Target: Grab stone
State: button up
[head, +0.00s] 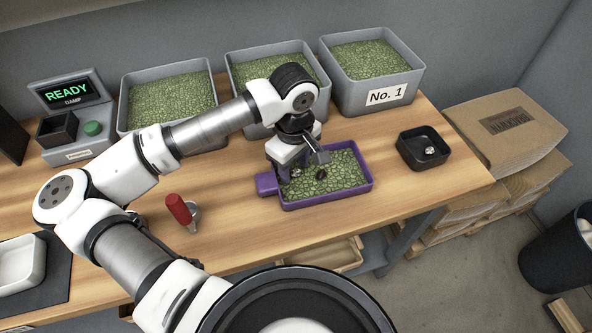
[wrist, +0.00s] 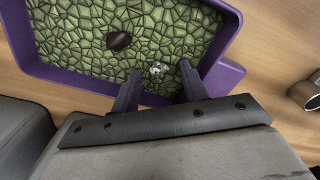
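A small grey stone (wrist: 158,70) lies on green beans in the purple tray (head: 334,202). In the head view the stone (head: 296,173) shows just by my gripper (head: 301,167). A dark brown bean (head: 320,174) lies to its right; in the wrist view that dark bean (wrist: 119,41) is farther up and left. My gripper (wrist: 160,72) is open over the tray's handle end. Its fingertips stand on either side of the stone, with a gap to each; I cannot tell their exact height above the beans. Another grey stone (head: 430,150) lies in a small black tray (head: 404,152).
Three grey bins of green beans stand behind, the right one a bin labelled No. 1 (head: 386,97). A display unit reading READY (head: 68,92) is at left. A red-handled tool (head: 179,209) lies in front. The bench is clear between the purple and black trays.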

grip_shut()
jog(key=shift+r, duration=0.1)
